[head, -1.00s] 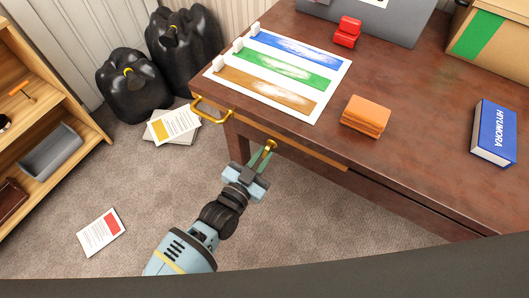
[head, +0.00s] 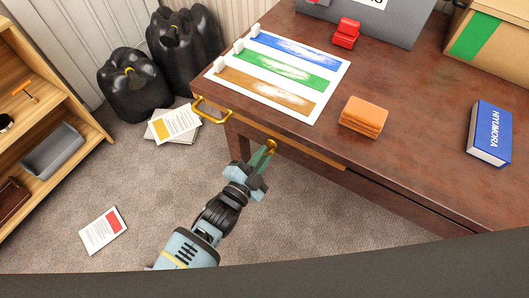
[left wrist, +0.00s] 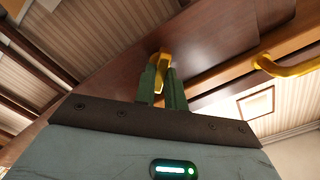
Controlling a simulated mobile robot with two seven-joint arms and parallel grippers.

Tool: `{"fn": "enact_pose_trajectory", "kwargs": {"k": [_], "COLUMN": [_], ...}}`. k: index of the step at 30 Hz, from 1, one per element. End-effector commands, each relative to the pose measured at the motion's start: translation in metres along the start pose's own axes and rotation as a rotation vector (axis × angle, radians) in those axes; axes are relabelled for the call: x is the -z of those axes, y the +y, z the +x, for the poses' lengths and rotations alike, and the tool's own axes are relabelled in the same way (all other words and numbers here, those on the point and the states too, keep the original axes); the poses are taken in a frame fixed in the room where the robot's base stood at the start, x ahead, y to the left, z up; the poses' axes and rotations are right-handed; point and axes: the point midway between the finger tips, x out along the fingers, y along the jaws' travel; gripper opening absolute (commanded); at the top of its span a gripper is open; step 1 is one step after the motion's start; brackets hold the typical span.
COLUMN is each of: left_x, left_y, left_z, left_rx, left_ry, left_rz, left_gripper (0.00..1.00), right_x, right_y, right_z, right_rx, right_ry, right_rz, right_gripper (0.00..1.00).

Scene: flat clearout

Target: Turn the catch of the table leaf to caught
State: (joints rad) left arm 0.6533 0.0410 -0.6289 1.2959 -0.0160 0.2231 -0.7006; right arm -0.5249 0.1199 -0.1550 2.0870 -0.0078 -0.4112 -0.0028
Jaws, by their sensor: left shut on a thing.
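The table (head: 410,125) is dark reddish wood with a lighter wooden strip along its front edge. The catch (head: 271,145) is a small yellow piece at that edge; it also shows in the left wrist view (left wrist: 161,58). My left gripper (head: 267,152) comes from below and is shut on the catch, with its green fingertips on both sides of it in the left wrist view (left wrist: 162,82). The fingers hide part of the catch. A yellow handle (head: 211,111) sits at the table's left corner and shows at the right in the left wrist view (left wrist: 285,66). My right gripper is not in view.
On the table are a sheet with blue, green and brown stripes (head: 340,78), an orange stack (head: 363,116), a red object (head: 346,33) and a blue book (head: 491,134). Black bags (head: 134,85), papers (head: 173,124) and a shelf (head: 55,120) stand left.

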Motion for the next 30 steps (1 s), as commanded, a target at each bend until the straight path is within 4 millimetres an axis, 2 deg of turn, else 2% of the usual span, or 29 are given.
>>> {"fn": "enact_pose_trajectory", "kwargs": {"k": [7,16,26,30], "left_x": [-0.0012,-0.0012,-0.0013,-0.0017], "left_y": [0.0015,0.0019,0.0016,0.0024], "left_z": [-0.0009,-0.0008,-0.0009,-0.0012], "left_rx": [-0.003,-0.003,-0.004,-0.003], "left_ry": [-0.003,-0.002,-0.002,-0.003], "left_rz": [0.021,0.362,0.401,0.521], "left_gripper": [0.00,0.00,0.00,0.00], "right_x": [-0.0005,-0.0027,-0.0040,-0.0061], "right_y": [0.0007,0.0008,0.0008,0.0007], "right_z": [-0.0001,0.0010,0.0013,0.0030], "right_rx": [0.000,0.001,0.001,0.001], "right_ry": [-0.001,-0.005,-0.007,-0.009], "right_rz": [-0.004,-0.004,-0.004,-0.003], "right_gripper": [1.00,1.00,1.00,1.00]}}
